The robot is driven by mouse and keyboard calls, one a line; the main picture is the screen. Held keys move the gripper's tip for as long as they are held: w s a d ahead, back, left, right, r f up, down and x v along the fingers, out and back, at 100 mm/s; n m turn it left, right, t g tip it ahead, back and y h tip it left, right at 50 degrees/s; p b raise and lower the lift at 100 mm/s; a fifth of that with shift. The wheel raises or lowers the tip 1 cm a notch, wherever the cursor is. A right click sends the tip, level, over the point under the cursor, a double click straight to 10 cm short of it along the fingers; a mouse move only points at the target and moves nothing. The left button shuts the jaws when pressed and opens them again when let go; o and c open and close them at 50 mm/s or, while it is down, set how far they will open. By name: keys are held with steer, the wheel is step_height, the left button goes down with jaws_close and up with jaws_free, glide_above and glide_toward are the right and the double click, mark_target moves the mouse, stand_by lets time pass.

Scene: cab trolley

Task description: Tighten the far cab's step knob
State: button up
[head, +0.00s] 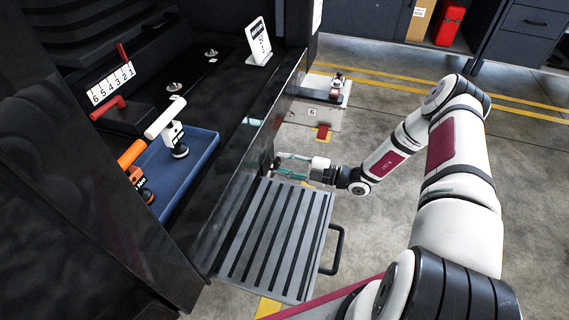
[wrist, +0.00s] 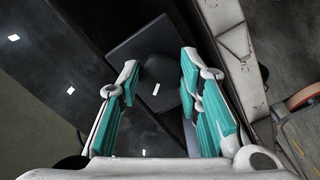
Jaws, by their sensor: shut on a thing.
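My gripper (head: 280,163) is low beside the dark cab wall, at the far end of the ribbed step (head: 272,240). In the wrist view its two teal-padded fingers (wrist: 160,66) stand on either side of a dark knob (wrist: 158,88) with a short white mark. The gripper is shut on this knob, which sits in front of a dark flat plate (wrist: 145,45). In the head view the knob is hidden by the gripper and the wall. How tight the knob is cannot be told.
A black handle (head: 336,250) juts from the step's right side. A blue mat (head: 190,158) in the cab bears a white-handled tool (head: 166,118) and an orange-handled tool (head: 131,155). A small red block (head: 323,132) lies beyond the gripper.

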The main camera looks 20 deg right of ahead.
steer(key=m, duration=0.3)
steer(key=shift+a+f+m, duration=0.1)
steer(key=shift+m, duration=0.3)
steer(key=shift+s+m, duration=0.1)
steer(key=shift+m, duration=1.8)
steer(key=o, duration=1.2)
steer(key=v, duration=1.2)
